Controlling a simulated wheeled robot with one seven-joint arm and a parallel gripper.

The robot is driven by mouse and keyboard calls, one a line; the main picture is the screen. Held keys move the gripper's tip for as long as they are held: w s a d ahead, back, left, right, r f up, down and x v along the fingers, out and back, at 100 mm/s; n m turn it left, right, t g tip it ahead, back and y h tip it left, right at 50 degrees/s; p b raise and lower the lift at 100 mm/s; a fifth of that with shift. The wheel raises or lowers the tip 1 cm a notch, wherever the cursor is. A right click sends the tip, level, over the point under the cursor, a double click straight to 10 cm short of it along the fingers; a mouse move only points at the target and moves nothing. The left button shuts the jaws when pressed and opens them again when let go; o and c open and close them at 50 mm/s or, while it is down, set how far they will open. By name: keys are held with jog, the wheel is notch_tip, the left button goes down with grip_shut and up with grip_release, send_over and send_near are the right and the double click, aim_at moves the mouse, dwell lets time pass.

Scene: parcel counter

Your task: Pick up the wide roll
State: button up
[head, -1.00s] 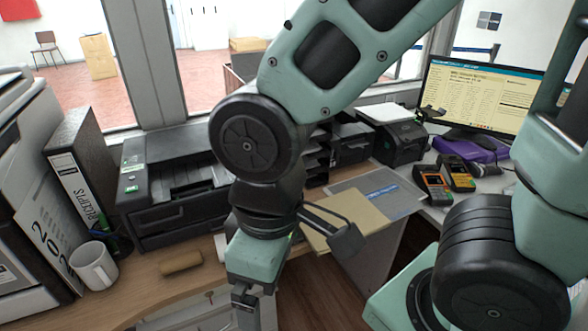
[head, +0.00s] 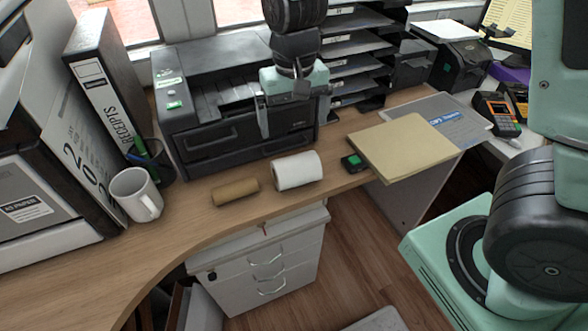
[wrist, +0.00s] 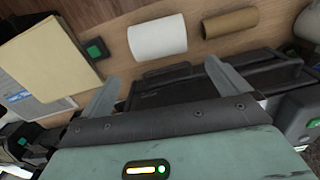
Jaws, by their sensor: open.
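A thick white roll (head: 297,171) lies on its side on the wooden desk, in front of the black printer. It also shows in the wrist view (wrist: 157,41), just beyond the gap between my fingertips. A thinner brown cardboard tube (head: 235,191) lies to its left, apart from it, and shows at the right in the wrist view (wrist: 230,23). My gripper (head: 295,110) is open and empty, in front of the printer and above and behind the white roll, touching neither roll. Its two fingers show in the wrist view (wrist: 160,70).
The printer (head: 225,140) stands close behind the rolls. A white mug (head: 134,195), a pen holder and a receipts binder (head: 104,90) are at left. A small black-and-green item (head: 353,163) and a tan envelope (head: 405,145) lie to the right. The desk's front edge is near the rolls.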

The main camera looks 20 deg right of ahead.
aim_at(294, 158)
notch_tip(294, 158, down, 10)
jog(key=shift+r+b, duration=0.25)
jog(key=shift+b, duration=0.2)
jog(key=f, duration=0.5)
jog(key=shift+s+f, duration=0.1)
jog(key=shift+s, duration=0.3)
jog(key=c, duration=0.9)
jog(key=shift+o, duration=0.2)
notch_tip(294, 158, up, 10)
jog(key=shift+r+p, duration=0.1)
jog(key=shift+p, duration=0.3)
